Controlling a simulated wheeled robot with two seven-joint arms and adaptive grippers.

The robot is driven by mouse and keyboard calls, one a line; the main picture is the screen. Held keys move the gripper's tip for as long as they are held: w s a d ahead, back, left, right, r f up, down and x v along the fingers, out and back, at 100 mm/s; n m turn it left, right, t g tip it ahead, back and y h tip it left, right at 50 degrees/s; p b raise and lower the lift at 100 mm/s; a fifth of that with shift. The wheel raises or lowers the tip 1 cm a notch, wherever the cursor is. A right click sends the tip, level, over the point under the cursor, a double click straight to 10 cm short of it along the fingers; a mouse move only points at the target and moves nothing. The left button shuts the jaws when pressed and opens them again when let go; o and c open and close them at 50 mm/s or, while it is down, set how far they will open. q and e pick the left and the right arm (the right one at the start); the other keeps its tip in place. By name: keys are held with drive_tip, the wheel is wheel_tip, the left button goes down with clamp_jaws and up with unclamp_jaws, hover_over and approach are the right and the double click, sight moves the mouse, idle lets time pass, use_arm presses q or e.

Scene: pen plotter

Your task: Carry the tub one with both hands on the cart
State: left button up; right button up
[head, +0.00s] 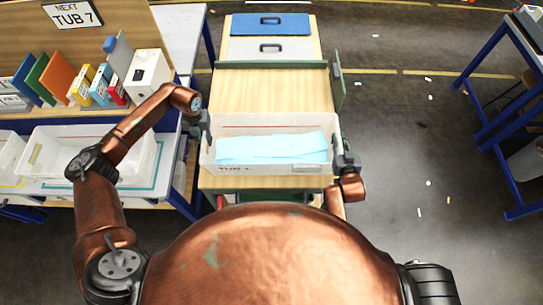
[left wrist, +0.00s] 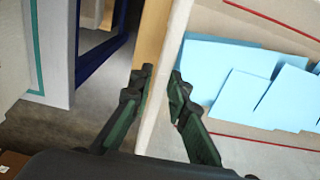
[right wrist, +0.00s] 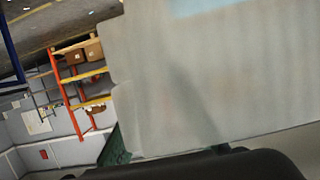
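The white tub (head: 320,172) is at the near end of the wooden-topped cart (head: 270,92), with light blue sheets (head: 270,148) inside. Its front label starts with "TUB"; the number is hard to read. I cannot tell if it rests on the cart or is slightly raised. My left gripper (head: 205,125) is at the tub's left wall. In the left wrist view its fingers (left wrist: 161,78) close on both sides of that wall. My right gripper (head: 345,160) is at the right wall. In the right wrist view the wall (right wrist: 200,90) fills most of the picture and hides most of the fingers.
A blue case (head: 270,24) and a grey case (head: 270,48) lie at the cart's far end, beyond a green rail (head: 270,65). A bench at left holds binders, boxes and another white tub (head: 85,160). A blue-framed table (head: 490,85) stands at right, past open floor.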

use_arm(q)
drive_tip(key=shift+o, duration=1.1)
drive_tip(key=shift+s+r, duration=0.1)
use_arm(e)
drive_tip(key=shift+o, duration=1.3)
drive_tip(key=shift+s+r, duration=0.1)
use_arm(q)
drive_tip(key=shift+r, duration=0.3)
wheel_tip(320, 180, up, 11)
drive_tip(key=shift+f, duration=0.1)
drive_tip(key=shift+r, duration=0.25)
use_arm(e)
drive_tip(key=v, duration=1.2)
drive_tip(key=shift+d, duration=0.1)
